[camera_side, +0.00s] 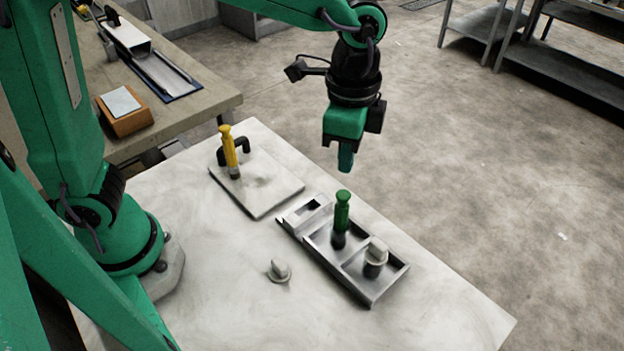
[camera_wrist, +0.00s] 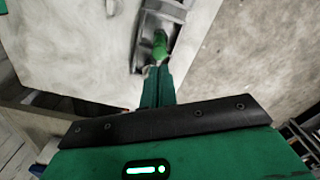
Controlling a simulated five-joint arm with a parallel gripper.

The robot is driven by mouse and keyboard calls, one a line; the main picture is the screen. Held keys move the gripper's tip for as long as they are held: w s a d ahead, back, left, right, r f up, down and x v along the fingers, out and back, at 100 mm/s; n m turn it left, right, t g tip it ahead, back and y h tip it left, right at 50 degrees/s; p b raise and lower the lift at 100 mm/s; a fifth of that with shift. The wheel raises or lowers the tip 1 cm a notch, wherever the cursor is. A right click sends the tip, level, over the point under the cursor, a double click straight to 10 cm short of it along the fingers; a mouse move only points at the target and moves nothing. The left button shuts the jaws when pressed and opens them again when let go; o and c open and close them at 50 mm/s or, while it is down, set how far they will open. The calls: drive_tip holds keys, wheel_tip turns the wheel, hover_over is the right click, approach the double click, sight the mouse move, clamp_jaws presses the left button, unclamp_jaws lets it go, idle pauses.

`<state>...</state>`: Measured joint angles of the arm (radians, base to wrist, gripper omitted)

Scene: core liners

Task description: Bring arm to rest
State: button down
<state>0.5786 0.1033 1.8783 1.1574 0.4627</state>
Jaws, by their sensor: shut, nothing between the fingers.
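My gripper (camera_side: 346,160) is shut and empty. In the side view it hangs in the air, pointing down, above the far edge of the white table (camera_side: 205,280). A green-handled piece (camera_side: 342,212) stands upright in the grey tray (camera_side: 372,300), below the gripper and apart from it. In the wrist view my shut fingers (camera_wrist: 158,75) show in front of the green piece (camera_wrist: 160,45), and part of the tray (camera_wrist: 165,10) shows behind it.
A yellow-handled piece (camera_side: 229,148) stands on a pale plate (camera_side: 262,205) beside a dark arched handle. A small pale knob (camera_side: 279,270) sits on the bare table. A side bench (camera_side: 195,105) stands at back left.

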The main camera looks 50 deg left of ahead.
drive_tip(key=s+a+r+n+t, duration=0.1)
drive_tip(key=s+a+n, duration=0.4)
drive_tip(key=a, duration=0.5)
drive_tip(key=s+a+r+n+t, duration=0.2)
drive_tip(key=s+a+n+t, duration=0.2)
drive_tip(key=a+n, duration=0.3)
drive_tip(key=s+a, duration=0.1)
drive_tip(key=a, duration=0.3)
drive_tip(key=shift+r+t, duration=0.2)
drive_tip(key=shift+t, duration=0.1)
